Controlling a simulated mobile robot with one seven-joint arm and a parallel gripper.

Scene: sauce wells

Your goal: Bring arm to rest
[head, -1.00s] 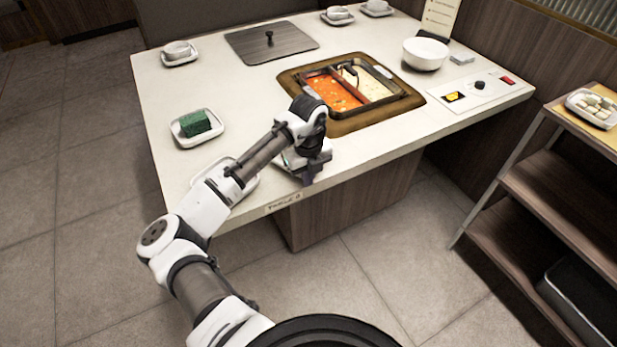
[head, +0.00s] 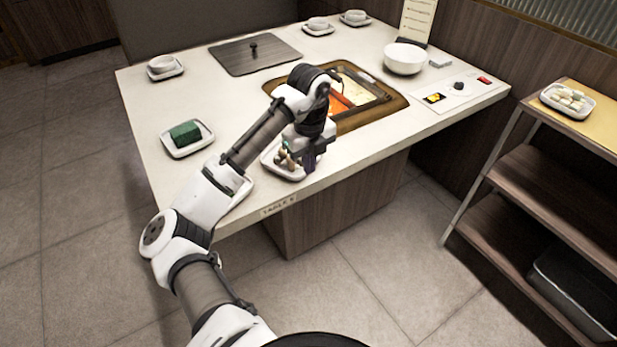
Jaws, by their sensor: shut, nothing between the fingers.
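My gripper (head: 308,162) hangs pointing down at the near edge of the white table (head: 225,110), in front of the hot pot. It is shut and holds nothing. I cannot tell whether the fingertips touch the plate. My arm reaches up from the bottom of the view and partly covers another white plate (head: 240,190) at the table's near edge. My forearm and wrist hide part of the pot.
The divided hot pot (head: 350,95) is set in the table behind my gripper. A green block (head: 185,134) sits on a plate at the left. A white bowl (head: 404,58) and control panel (head: 455,93) are at the right. A shelf cart (head: 515,160) stands right, past open floor.

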